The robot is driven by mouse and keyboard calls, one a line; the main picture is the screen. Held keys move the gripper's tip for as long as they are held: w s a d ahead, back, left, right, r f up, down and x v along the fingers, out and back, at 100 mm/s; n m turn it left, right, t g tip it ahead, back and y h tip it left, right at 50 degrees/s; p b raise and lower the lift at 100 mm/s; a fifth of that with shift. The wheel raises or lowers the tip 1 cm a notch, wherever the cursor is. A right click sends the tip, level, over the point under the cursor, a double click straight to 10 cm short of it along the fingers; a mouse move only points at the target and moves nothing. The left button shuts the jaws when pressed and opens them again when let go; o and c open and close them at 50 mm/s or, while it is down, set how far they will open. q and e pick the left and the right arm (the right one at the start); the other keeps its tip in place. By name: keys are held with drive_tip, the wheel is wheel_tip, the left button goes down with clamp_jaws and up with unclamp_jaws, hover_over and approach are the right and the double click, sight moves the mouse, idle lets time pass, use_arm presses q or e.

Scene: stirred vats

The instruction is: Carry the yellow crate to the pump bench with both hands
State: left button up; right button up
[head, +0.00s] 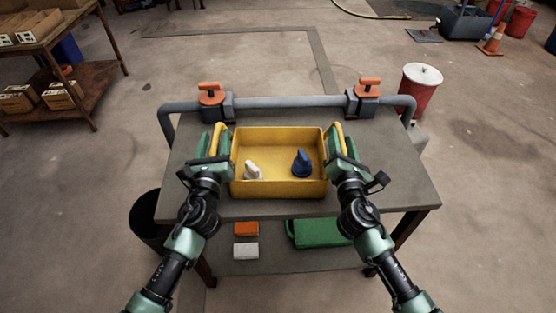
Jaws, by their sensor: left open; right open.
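The yellow crate (278,188) stands on the grey top of a bench (392,180) that has a pipe with two orange-handled valves along its back edge. A white item (252,170) and a blue item (301,163) are inside the crate. My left gripper (218,145) is open at the crate's left handle. My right gripper (340,145) is open at the crate's right handle. I cannot tell whether the fingers touch the handles, as the gripper bodies partly hide them.
The grey pipe (290,102) with its valves bounds the bench's back. A red bin with a white lid (420,88) stands behind right, and a dark bin (148,220) at left. A shelf with boxes (75,85) is at upper left. An orange cone (492,40) is far right.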

drive_tip(key=shift+w, duration=0.1)
use_arm(q)
clamp_jaws()
use_arm(e)
clamp_jaws()
idle(1.2)
